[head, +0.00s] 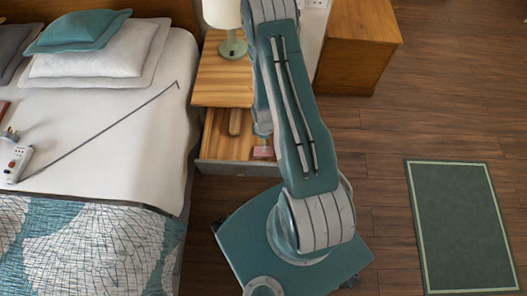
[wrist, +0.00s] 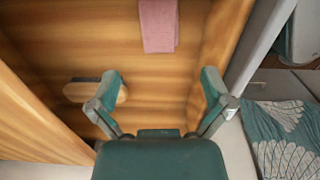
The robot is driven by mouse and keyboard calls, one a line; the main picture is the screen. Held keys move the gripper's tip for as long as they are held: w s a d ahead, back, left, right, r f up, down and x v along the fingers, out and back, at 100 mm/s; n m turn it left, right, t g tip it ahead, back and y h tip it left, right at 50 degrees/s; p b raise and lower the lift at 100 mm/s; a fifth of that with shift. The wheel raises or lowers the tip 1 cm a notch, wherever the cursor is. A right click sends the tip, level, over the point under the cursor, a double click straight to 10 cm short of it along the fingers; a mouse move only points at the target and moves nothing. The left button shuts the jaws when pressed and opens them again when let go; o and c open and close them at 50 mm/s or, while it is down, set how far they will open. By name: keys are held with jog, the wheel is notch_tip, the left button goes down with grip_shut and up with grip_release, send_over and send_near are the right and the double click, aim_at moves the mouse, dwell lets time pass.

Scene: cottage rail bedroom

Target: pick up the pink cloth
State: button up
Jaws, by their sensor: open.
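The pink cloth (wrist: 158,25) lies folded on the wooden floor of an open drawer (wrist: 150,60). In the wrist view it is at the top, beyond my fingertips and roughly centred between them. In the head view only a small part of the pink cloth (head: 262,153) shows beside my arm, near the front of the drawer (head: 225,168). My gripper (wrist: 159,76) is open, with nothing between its fingers, and apart from the cloth. In the head view my arm hides most of the gripper.
A brush-like wooden object (wrist: 95,91) lies in the drawer, close to my left finger in the wrist view. Drawer walls stand on both sides. The bed (head: 110,130) is left of the nightstand (head: 222,80), which bears a lamp (head: 232,45). Open floor and a green rug (head: 460,225) lie right.

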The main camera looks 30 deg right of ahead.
aim_at(258, 154)
notch_tip(258, 154, down, 5)
jog(key=shift+d+f, duration=0.1)
jog(key=shift+s+d+f, duration=0.15)
jog(key=shift+d+f, duration=0.05)
jog(key=shift+f, duration=1.15)
jog(key=shift+s+d+f, duration=0.1)
jog(key=shift+d+f, duration=0.1)
jog(key=shift+f, duration=1.15)
jog(key=c, duration=0.9)
